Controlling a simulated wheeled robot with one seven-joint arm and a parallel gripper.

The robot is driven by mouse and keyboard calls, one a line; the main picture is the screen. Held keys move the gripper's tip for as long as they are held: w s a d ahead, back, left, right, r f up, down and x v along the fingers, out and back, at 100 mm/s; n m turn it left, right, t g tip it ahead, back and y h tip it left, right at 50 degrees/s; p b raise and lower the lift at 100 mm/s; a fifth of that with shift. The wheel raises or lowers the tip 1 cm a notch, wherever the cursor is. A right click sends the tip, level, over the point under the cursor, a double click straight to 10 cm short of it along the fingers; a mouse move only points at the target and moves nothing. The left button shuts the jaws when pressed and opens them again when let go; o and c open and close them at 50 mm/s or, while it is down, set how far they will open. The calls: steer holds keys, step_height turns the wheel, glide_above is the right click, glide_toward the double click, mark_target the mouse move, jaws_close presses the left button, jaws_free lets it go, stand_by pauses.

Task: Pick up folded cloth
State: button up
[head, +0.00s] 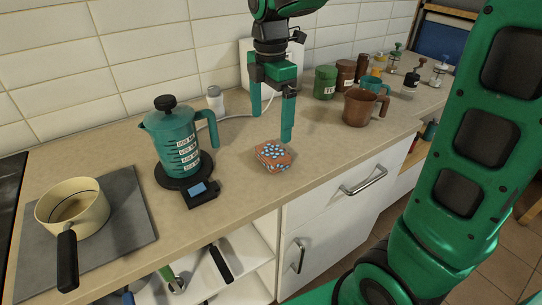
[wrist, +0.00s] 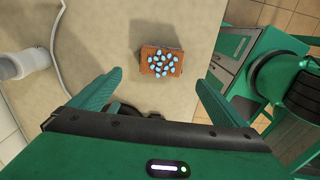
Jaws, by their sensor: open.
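The folded cloth (head: 272,156) is a small brown-orange square with blue and white spots. It lies flat on the beige counter near the front edge, right of the teal kettle. My gripper (head: 271,125) is above the counter with its green fingers apart and pointing down, and nothing is between them. In the head view the fingers are close to the cloth, above and slightly behind it. In the wrist view the cloth (wrist: 161,61) shows whole, ahead of the two open fingertips (wrist: 161,80) and roughly centred between them.
The teal kettle (head: 175,140) stands on a black base with a small display. A cream pan (head: 72,207) is at the left. A brown mug (head: 360,108) and several jars stand to the right. A white bottle (head: 214,98) and a cable are behind. The counter around the cloth is clear.

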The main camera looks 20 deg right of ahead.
glide_above(272, 151)
steer(key=f, duration=0.5)
steer(key=shift+w+a+f, duration=0.15)
steer(key=shift+a+f, duration=0.1)
steer(key=shift+a, duration=0.05)
steer(key=shift+d+f, duration=0.2)
steer(key=shift+f, duration=1.15)
steer(key=shift+d+f, duration=0.2)
steer(key=shift+f, duration=1.1)
steer(key=c, duration=1)
